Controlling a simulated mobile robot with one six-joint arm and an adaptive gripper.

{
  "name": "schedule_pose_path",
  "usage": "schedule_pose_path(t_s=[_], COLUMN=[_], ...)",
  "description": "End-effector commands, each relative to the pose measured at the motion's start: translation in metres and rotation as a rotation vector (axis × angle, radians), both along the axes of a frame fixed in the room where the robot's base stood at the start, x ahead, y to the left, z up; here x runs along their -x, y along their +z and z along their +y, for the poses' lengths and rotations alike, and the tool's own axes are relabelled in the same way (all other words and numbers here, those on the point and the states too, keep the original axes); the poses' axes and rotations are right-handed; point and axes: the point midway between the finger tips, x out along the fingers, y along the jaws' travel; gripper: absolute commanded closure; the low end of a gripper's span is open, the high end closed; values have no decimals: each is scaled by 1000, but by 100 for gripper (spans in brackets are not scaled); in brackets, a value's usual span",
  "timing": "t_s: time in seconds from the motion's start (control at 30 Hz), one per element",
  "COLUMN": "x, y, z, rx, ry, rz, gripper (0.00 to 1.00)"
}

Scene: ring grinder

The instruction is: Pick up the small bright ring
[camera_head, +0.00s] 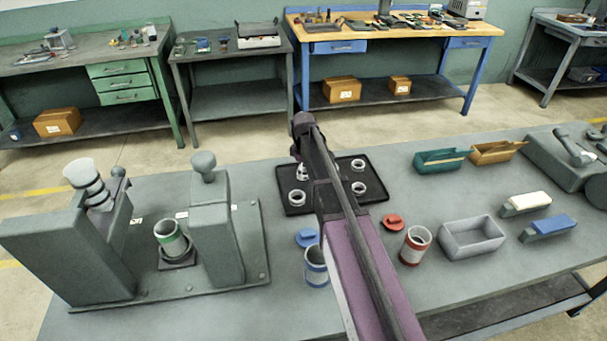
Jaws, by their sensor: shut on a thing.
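A dark tray (328,165) on the grey bench holds small bright rings. Two rings, one at the upper right (358,165) and one at the lower right (358,188), lie on its right side. A third ring (297,198) lies at its front left. My gripper (302,164) is over the tray's left side, partly hidden by my arm. It is shut on a bright ring (302,174) at its tips. I cannot tell whether this ring touches the tray.
A grey machine (215,235) with a green-banded cup (170,238) stands left. A blue-banded can (316,265), a red-banded can (415,245), blue and red lids, and a grey bin (472,238) stand in front. Teal (440,161) and tan bins (497,152) are right.

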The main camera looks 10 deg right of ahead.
Motion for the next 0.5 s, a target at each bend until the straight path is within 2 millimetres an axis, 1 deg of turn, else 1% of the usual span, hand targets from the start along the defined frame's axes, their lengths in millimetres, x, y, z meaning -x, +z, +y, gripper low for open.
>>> schedule_pose_path(t_s=[0.27, 0.5], x=[0, 0], y=[2, 12], z=[0, 0], rx=[0, 0], ry=[0, 0], rz=[0, 0], gripper=[84, 84])
